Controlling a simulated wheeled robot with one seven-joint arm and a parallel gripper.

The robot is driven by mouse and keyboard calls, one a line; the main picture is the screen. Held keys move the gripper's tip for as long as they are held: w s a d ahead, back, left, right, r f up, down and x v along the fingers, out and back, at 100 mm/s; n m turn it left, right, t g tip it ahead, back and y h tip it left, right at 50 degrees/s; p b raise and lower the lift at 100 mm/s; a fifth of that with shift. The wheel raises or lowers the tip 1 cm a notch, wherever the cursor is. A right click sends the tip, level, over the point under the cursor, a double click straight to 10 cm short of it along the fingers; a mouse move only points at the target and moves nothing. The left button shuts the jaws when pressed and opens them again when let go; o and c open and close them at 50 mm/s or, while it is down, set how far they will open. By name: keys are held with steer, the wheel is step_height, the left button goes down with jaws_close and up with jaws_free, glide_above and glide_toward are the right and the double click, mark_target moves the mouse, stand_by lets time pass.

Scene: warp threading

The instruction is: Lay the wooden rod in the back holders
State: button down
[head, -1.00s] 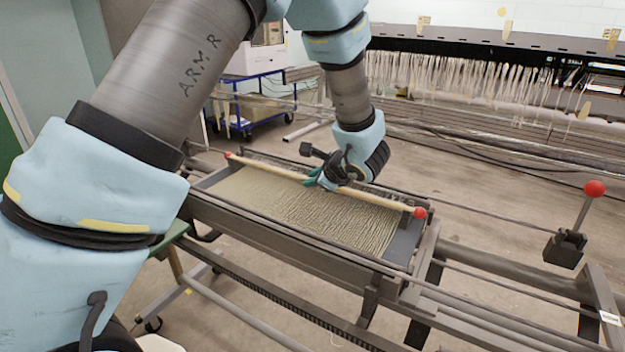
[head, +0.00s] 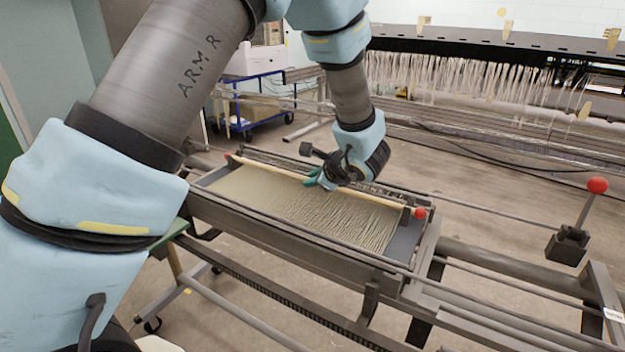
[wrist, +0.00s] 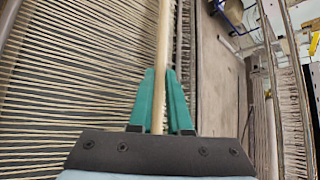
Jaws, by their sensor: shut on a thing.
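The wooden rod (head: 385,202) is pale with a red ball at each end. It lies lengthwise along the far side of the warp frame, above the threads. My gripper (head: 318,180) is shut on the rod near its middle. In the wrist view the rod (wrist: 163,45) runs between the green fingers of my gripper (wrist: 163,100). The rod's right end is at a dark upright bracket (head: 405,214), likely a back holder. I cannot tell whether the rod rests in it. The left holder is too small to make out.
The warp threads (head: 300,205) fill the frame under the rod. A lever with a red knob (head: 597,185) stands at the right. Behind is a loom with hanging white threads (head: 470,80). A blue cart (head: 262,105) stands at the back left. Open floor lies behind the frame.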

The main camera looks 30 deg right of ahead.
steer(key=c, duration=0.8)
jaws_free()
steer(key=b+v, duration=0.2)
steer(key=v, duration=0.8)
steer(key=shift+s+r, duration=0.25)
steer(key=shift+s, duration=0.1)
